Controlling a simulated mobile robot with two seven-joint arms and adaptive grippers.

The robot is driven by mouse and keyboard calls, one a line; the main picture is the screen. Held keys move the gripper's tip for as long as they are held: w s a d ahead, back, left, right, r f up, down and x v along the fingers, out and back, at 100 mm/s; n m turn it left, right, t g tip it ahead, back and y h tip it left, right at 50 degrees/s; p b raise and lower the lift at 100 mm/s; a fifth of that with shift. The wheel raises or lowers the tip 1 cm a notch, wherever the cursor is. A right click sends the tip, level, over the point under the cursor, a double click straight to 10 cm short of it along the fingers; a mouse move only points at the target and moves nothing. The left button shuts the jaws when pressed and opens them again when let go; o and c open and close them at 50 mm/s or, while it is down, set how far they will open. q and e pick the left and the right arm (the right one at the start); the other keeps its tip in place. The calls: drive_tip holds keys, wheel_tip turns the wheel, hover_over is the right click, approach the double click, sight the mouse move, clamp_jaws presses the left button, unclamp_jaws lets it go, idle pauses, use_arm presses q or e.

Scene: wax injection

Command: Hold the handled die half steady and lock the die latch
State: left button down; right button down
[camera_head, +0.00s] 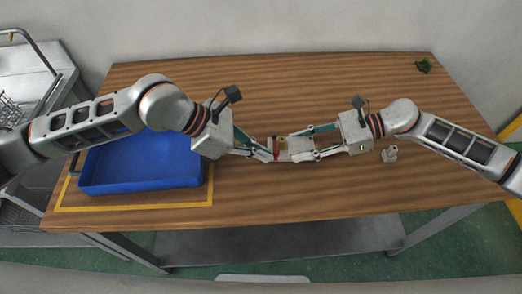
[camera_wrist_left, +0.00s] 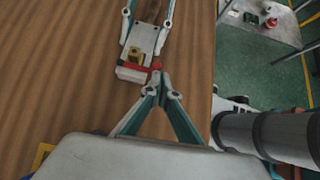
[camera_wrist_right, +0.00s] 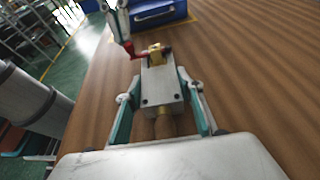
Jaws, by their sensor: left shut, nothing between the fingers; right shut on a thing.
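The grey die block (camera_wrist_right: 162,92) lies on the wooden table, with its brown handle (camera_wrist_right: 165,126) toward my right wrist. It also shows in the left wrist view (camera_wrist_left: 143,42). My right gripper (camera_head: 291,147) is shut on the die, one finger along each side. A brass latch piece (camera_wrist_right: 155,54) sits at the die's far end, beside a red lever (camera_wrist_right: 129,49). The red lever (camera_wrist_left: 135,68) lies across the end in the left wrist view. My left gripper (camera_wrist_left: 157,68) is shut and empty, its tips at the lever's end; I cannot tell whether they touch.
A blue bin (camera_head: 140,180) stands at the table's left inside a yellow outline. A small grey part (camera_head: 389,154) stands right of the right gripper. A green object (camera_head: 424,65) lies at the back right corner. The table behind the grippers is clear.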

use_arm(q)
drive_tip(key=shift+w+a, duration=0.45)
drive_tip(key=shift+a, duration=0.2)
drive_tip(key=shift+s+a, duration=0.1)
drive_tip(key=shift+a, duration=0.25)
drive_tip(key=a, duration=0.2)
drive_tip(key=s+a+r, duration=0.1)
drive_tip(key=a, duration=0.1)
drive_tip(key=shift+s, duration=0.1)
drive_tip(key=s+v, duration=0.1)
drive_tip(key=v, duration=0.7)
drive_tip(key=shift+s+r, duration=0.25)
drive_tip(key=shift+r, duration=0.05)
use_arm(e)
drive_tip(key=c, duration=1.2)
unclamp_jaws()
drive_tip(key=shift+c, duration=0.2)
drive_tip(key=shift+d, duration=0.15)
